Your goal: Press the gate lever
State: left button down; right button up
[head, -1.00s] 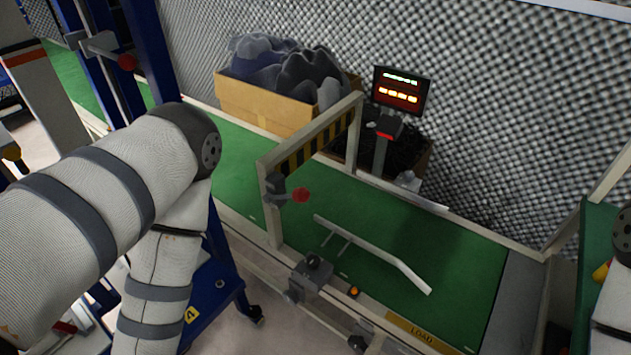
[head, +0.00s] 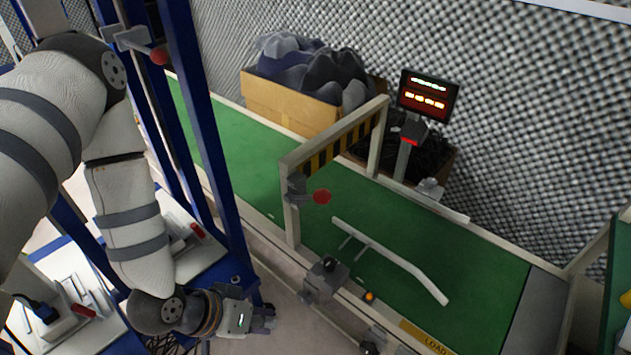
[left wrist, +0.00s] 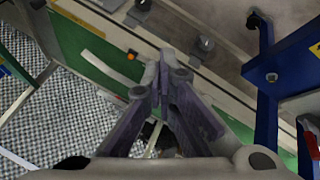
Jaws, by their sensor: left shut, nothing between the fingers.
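The gate lever, a red round knob (head: 321,196) on a grey bracket, sits on the near post of the gate frame (head: 291,222) in the head view. The gate frame has a black and yellow striped crossbar. My left gripper (head: 270,318) is low and left of the lever, in front of the conveyor's near side, apart from the lever. In the left wrist view its fingers (left wrist: 164,62) are together and empty, pointing at the conveyor edge. I cannot make out the lever in that view. My right gripper is not in view.
A green conveyor (head: 420,262) carries a bent white guide rail (head: 392,259). A grey box with a black knob (head: 325,278) and an orange button (head: 369,296) are on its near edge. A blue rack (head: 222,150) stands at left. A cardboard box (head: 290,103) and a lit display (head: 427,95) stand behind.

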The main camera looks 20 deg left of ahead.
pick_arm(q)
jog(key=w+a+r+t+h, duration=0.1)
jog(key=w+a+r+t, duration=0.1)
jog(key=w+r+t, duration=0.3)
jog(key=w+a+r+t+h, duration=0.1)
jog(key=w+r+t, duration=0.4)
jog(key=w+r, duration=0.5)
notch_tip(320, 180, up, 4)
jog(key=shift+w+a+r+h, duration=0.2)
jog(key=shift+w+a+h, duration=0.15)
jog(key=shift+a, duration=0.55)
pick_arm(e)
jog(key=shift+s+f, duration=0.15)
pick_arm(q)
jog(key=b, duration=0.2)
send_over(312, 196)
notch_tip(312, 196, down, 4)
jog(key=shift+r, duration=0.2)
jog(key=shift+s+d+f, duration=0.15)
jog(key=shift+s+f, duration=0.15)
jog(key=shift+s, duration=0.05)
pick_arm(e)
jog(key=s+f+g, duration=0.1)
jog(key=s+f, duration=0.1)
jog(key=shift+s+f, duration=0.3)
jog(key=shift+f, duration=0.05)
